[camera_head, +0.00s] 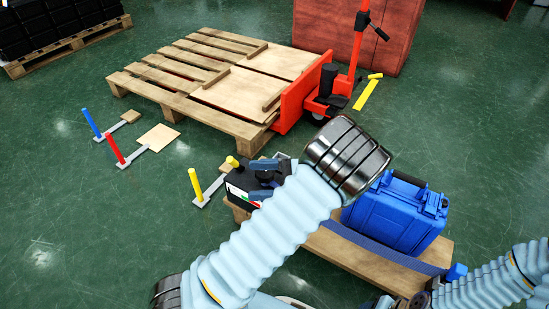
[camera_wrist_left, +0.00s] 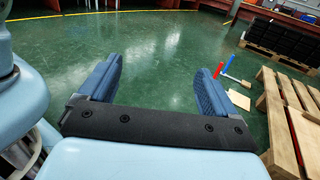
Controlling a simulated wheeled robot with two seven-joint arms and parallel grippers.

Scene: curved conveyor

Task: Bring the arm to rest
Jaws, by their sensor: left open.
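My left arm (camera_head: 275,225) rises from the bottom of the head view, bends at a dark joint and folds back to the left. My left gripper (camera_head: 258,178) has its blue fingers apart and pointing left, with nothing seen between them. In the left wrist view the open left gripper (camera_wrist_left: 160,85) shows only green floor between its fingers. My right arm (camera_head: 490,283) is at the bottom right corner; its gripper is mostly hidden or cut off.
A blue case (camera_head: 398,215) rests on a wooden board (camera_head: 350,256). A pallet (camera_head: 180,97), red pallet jack (camera_head: 290,100) and blue, red and yellow posts stand beyond.

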